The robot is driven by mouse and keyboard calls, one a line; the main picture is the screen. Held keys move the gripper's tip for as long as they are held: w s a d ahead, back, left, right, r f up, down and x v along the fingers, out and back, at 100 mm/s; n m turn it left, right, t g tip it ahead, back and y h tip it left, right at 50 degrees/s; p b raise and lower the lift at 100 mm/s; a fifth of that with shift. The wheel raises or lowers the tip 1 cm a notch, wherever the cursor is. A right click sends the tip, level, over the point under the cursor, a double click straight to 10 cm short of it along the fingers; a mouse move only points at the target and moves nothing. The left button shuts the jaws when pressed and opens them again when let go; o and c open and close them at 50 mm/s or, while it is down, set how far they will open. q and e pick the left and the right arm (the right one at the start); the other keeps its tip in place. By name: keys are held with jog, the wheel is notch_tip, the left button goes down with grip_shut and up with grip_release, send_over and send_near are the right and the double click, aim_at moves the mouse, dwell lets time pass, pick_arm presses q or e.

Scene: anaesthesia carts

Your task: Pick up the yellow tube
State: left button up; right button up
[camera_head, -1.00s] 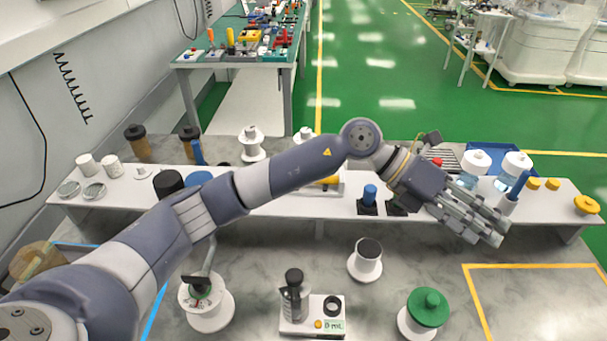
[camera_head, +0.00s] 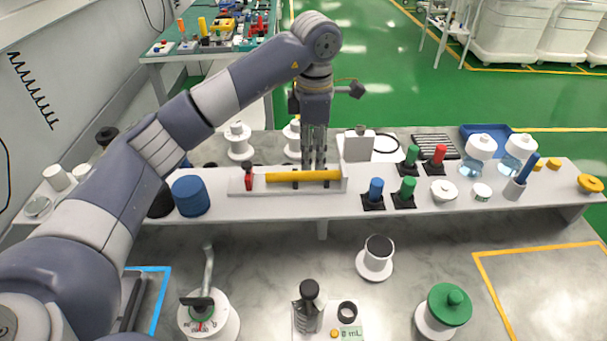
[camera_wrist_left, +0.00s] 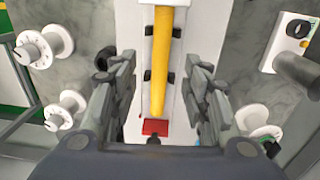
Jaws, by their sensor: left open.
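The yellow tube (camera_head: 303,176) lies on its side in a white holder (camera_head: 340,185) on the raised white shelf, near a red-and-black piece (camera_head: 248,178) at its left end. My left gripper (camera_head: 313,165) points down just behind the tube in the head view. In the left wrist view, the tube (camera_wrist_left: 162,65) runs lengthwise between the two spread fingers of the gripper (camera_wrist_left: 158,95), with the red piece (camera_wrist_left: 155,127) at its near end. The gripper is open and empty; whether the fingers touch the tube cannot be told. My right gripper is not in view.
Blue (camera_head: 375,193) and green (camera_head: 405,190) capped pieces stand on the shelf to the right, and a blue cylinder (camera_head: 190,196) to the left. White spools (camera_head: 239,142) stand behind the shelf. Below, the counter holds a green-topped spool (camera_head: 445,307) and a grey-topped one (camera_head: 377,256).

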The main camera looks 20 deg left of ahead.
aim_at(310, 173)
pick_arm(q)
jog(key=shift+a+f, duration=0.1)
jog(key=shift+f, duration=0.3)
notch_tip(310, 173, down, 5)
jog(key=shift+a+r+p, duration=0.15)
jog(key=shift+r+p, duration=0.05)
jog(key=shift+p, duration=0.85)
jog(key=shift+f, duration=0.4)
jog(key=c, duration=1)
grip_shut()
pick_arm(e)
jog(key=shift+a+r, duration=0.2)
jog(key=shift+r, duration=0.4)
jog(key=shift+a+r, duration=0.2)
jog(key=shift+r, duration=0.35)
